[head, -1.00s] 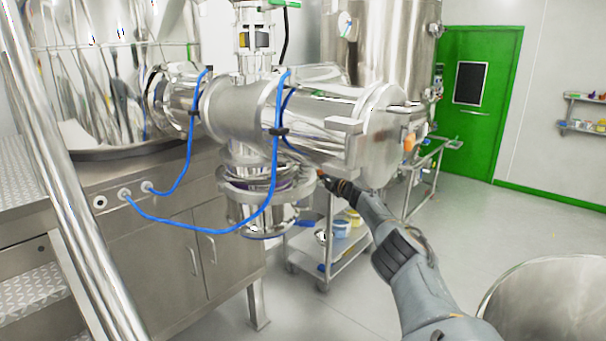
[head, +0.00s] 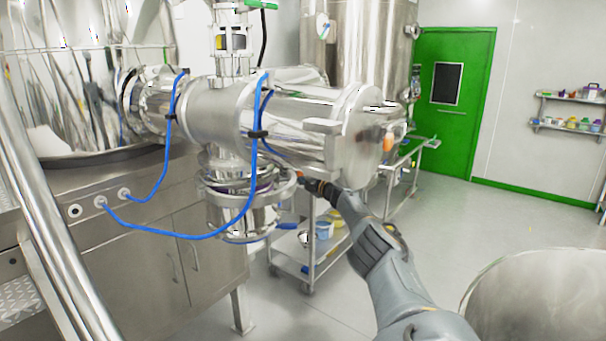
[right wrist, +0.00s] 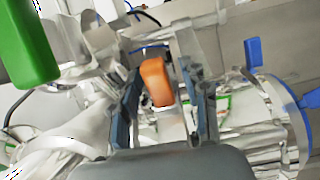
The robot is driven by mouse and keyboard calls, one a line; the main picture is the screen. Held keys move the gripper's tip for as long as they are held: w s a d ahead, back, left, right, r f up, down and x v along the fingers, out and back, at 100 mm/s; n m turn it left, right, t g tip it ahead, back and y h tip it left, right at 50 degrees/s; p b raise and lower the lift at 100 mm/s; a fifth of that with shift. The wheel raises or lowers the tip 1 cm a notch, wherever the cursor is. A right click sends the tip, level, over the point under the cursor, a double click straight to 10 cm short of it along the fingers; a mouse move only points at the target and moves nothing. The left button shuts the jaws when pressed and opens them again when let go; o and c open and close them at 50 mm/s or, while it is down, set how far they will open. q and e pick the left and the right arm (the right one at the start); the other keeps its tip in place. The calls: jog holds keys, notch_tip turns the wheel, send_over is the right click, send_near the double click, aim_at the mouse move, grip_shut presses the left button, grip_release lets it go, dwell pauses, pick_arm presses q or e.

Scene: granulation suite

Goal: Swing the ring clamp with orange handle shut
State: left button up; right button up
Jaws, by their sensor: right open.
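The ring clamp (head: 250,186) sits around the neck under the horizontal steel cylinder, partly hidden by a blue hose. Its orange handle (right wrist: 156,82) stands between the two fingers of my right gripper (right wrist: 160,78) in the right wrist view, with a visible gap on each side. In the head view my right gripper (head: 307,185) is at the right side of the clamp and hides most of the handle. The fingers are open. Whether the clamp ring is fully closed cannot be told. My left gripper is not in view.
Another orange handle (head: 388,138) is on the cylinder's end cover. A green handle (right wrist: 28,45) and a blue handle (right wrist: 253,52) flank the gripper in the wrist view. A blue hose (head: 205,234) loops in front. A steel cart (head: 308,268) stands behind; open floor is at right.

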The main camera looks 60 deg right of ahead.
jog(key=shift+s, duration=0.1)
jog(key=shift+s+f, duration=0.25)
jog(key=shift+s, duration=0.15)
jog(key=shift+s+a, duration=0.1)
jog(key=shift+s, duration=0.3)
jog(key=shift+v, duration=1.6)
jog(key=v, duration=0.7)
jog(key=shift+a+r, duration=0.25)
jog(key=shift+r, duration=0.05)
jog(key=shift+w, duration=0.1)
